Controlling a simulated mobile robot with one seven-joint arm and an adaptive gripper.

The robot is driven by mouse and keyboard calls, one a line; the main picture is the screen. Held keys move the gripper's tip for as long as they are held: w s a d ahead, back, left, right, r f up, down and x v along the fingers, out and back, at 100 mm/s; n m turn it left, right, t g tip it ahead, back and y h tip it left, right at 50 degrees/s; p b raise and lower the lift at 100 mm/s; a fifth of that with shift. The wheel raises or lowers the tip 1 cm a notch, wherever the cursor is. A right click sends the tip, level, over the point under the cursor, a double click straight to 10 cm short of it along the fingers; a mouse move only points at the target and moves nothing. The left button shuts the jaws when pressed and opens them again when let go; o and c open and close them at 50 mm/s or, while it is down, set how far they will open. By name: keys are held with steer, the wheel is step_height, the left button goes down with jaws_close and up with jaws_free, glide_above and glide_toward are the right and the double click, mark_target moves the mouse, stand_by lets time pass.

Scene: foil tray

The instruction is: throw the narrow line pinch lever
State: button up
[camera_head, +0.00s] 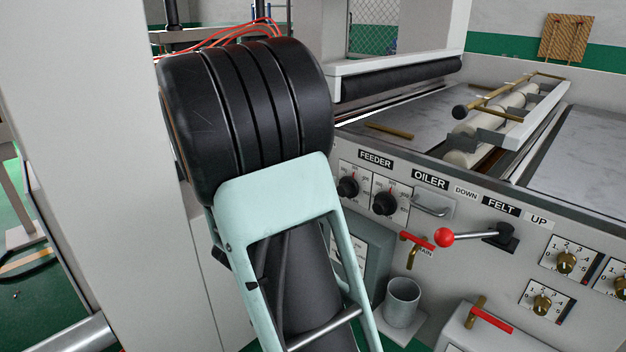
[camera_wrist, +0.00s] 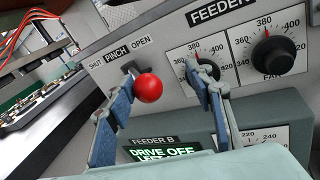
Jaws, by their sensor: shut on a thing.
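My gripper (camera_wrist: 166,80) has one blue-padded finger on each side of the knob. The left finger lies against the knob's left side; contact on the right side is hard to make out. The jaws are shut on the lever. In the head view my own arm hides the pinch lever and the gripper.
FEEDER dials (camera_wrist: 273,54) sit right of the lever. A lit drive display (camera_wrist: 165,152) is below. In the head view, the felt lever (camera_head: 445,237), a red-handled drain valve (camera_head: 417,240) and a grey cup (camera_head: 402,298) stand to the right of my arm.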

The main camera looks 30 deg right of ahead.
steer(key=v, duration=1.2)
